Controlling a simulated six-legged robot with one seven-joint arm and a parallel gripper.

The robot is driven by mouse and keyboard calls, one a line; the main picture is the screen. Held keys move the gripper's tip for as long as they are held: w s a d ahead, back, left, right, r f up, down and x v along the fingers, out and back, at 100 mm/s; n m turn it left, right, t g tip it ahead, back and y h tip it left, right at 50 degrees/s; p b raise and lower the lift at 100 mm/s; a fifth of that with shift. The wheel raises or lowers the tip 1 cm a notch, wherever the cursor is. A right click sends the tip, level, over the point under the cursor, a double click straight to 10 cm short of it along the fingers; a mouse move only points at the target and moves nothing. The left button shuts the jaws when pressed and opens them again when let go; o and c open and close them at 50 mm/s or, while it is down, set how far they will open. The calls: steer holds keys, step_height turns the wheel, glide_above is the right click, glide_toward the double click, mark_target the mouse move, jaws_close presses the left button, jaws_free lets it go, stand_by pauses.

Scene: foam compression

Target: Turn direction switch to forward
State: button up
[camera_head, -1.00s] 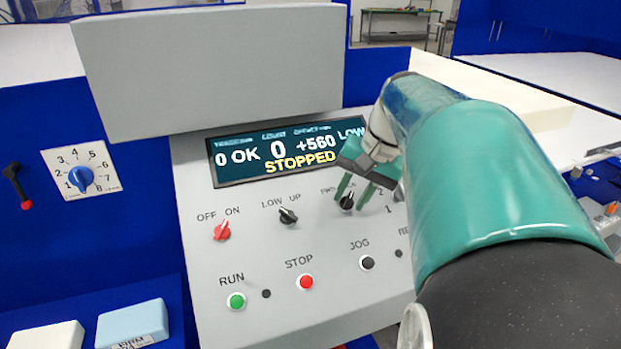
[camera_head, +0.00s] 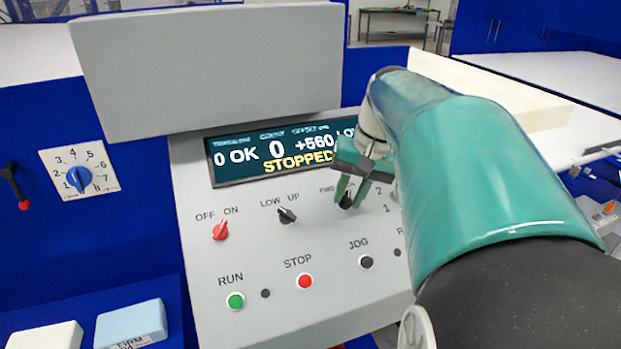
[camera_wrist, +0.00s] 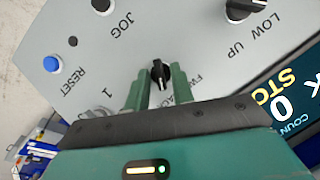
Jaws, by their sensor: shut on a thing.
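The direction switch is a black rotary knob (camera_wrist: 160,73) on the grey sloped panel, with a partly covered "FW..." label beside it. In the head view the knob (camera_head: 346,200) sits below the display, partly hidden by my fingers. My gripper (camera_head: 352,190) reaches down to it from the upper right. In the wrist view the green fingers of my gripper (camera_wrist: 158,85) stand on both sides of the knob, shut on it. The knob's exact pointer direction is hard to make out.
The display (camera_head: 285,152) reads "STOPPED". The LOW/UP knob (camera_head: 287,215), red OFF/ON knob (camera_head: 220,230), green RUN button (camera_head: 236,301), red STOP button (camera_head: 305,281) and black JOG button (camera_head: 365,262) share the panel. A blue RESET button (camera_wrist: 53,63) shows in the wrist view.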

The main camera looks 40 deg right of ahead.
steer(key=n+h, duration=0.1)
steer(key=n, duration=0.1)
steer(key=n+g+h, duration=0.1)
steer(key=n, duration=0.3)
steer(key=shift+w+a+n+h, duration=0.15)
steer(key=shift+a+n+h, duration=0.15)
steer(key=shift+h, duration=0.1)
steer(key=n+h, duration=0.1)
steer(key=n, duration=0.1)
steer(key=n+h, duration=0.1)
steer(key=n, duration=0.2)
steer(key=shift+a+n+h, duration=0.15)
steer(key=shift+n+h, duration=0.15)
steer(key=shift+h, duration=0.1)
steer(key=o, duration=0.7)
steer(key=shift+c, duration=0.2)
steer(key=v, duration=1.4)
steer(key=shift+f, duration=0.1)
